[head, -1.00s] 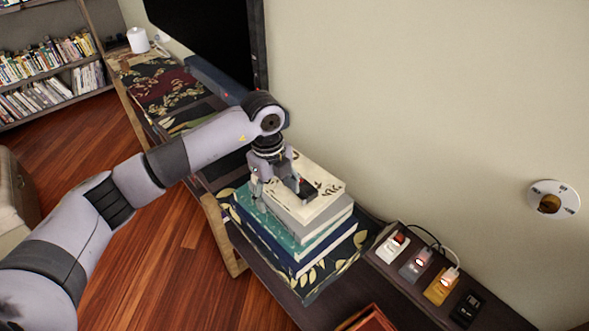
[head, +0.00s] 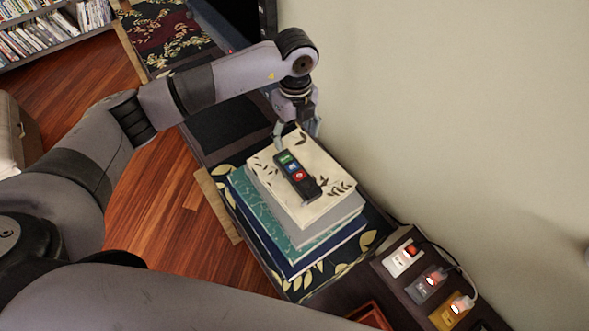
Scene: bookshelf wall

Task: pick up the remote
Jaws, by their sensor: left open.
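The remote (head: 297,176) is a dark, narrow bar with green, blue and red buttons. It lies flat on the cream top book of a book stack (head: 313,207) in the head view. My left gripper (head: 296,139) is open and empty, pointing down near the far edge of the stack, just beyond the remote's far end. I cannot tell its exact height above the book. The remote shows in full and is apart from the fingers. My right gripper is not in view.
The stack stands on a dark shelf with a leaf-patterned cloth (head: 362,244). The wall (head: 450,110) rises close on the right. Devices with lit switches and cables (head: 427,283) stand at the lower right. Wooden floor (head: 160,220) lies left of the shelf.

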